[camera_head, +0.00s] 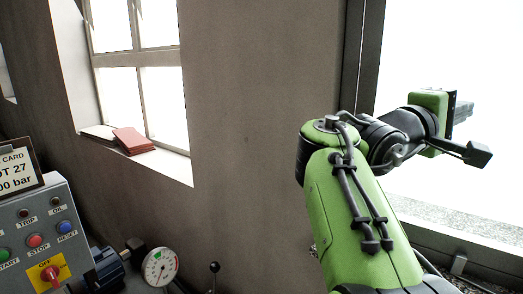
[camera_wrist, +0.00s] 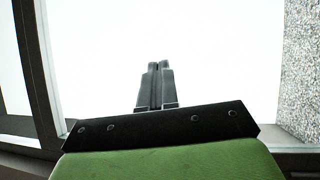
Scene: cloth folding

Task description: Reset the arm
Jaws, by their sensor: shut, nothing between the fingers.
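My green and black arm rises at the right of the head view. My gripper (camera_head: 464,110) is held up at the far right, in front of a bright window. In the wrist view my gripper (camera_wrist: 160,66) is shut, with its two dark fingers side by side and nothing between them. It points at the white glare of the window and touches nothing that I can see. No cloth shows in either view.
A grey control panel (camera_head: 30,230) with coloured buttons stands at the lower left, beside a round gauge (camera_head: 160,267). A red book-like object (camera_head: 133,141) lies on the left window sill (camera_head: 165,165). Dark window frame (camera_head: 360,60) stands behind my arm.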

